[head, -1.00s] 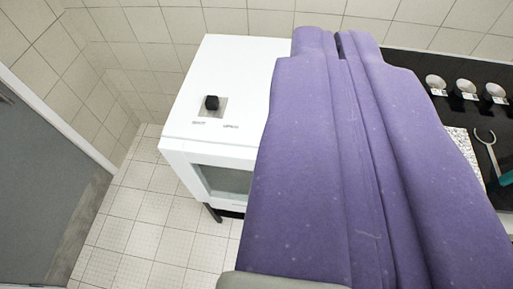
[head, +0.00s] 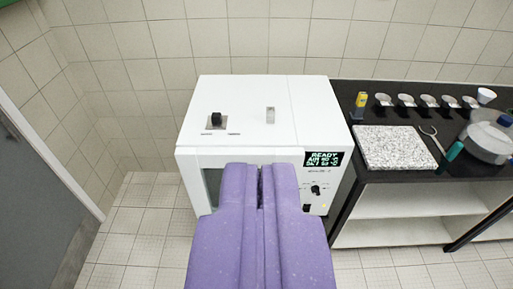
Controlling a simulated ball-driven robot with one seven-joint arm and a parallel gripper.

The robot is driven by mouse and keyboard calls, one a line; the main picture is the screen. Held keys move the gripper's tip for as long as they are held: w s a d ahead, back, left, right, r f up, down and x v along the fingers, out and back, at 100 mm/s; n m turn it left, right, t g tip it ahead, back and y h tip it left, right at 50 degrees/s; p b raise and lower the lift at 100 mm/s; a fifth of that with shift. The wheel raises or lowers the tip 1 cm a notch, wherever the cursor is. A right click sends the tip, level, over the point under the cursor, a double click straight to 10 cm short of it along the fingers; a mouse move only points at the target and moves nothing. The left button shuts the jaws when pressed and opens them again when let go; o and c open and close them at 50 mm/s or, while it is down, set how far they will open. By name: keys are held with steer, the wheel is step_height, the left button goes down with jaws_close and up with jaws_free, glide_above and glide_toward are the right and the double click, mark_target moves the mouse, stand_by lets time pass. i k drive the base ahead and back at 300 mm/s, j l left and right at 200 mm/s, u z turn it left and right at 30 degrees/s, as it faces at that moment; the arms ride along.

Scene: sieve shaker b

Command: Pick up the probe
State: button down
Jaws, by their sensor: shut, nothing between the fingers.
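My gripper (head: 261,172) is purple and shut, with only a thin dark line between its fingers. It is empty and covers the lower middle of the view, in front of the white cabinet (head: 245,100). I cannot tell for sure which thing is the probe. A small upright yellow item (head: 361,101) stands at the back left of the dark counter. A teal-handled item (head: 454,151) lies farther right on the counter, close to a grey pot. Both are right of my gripper and apart from it. Part of the cabinet's front is hidden behind my gripper.
The dark counter (head: 400,178) holds a speckled slab (head: 395,147), several small dishes, a wrench-like tool (head: 432,138) and the grey pot (head: 487,138). Tiled floor is free at left.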

mark_target(361, 101)
steer(key=i+l, duration=2.4)
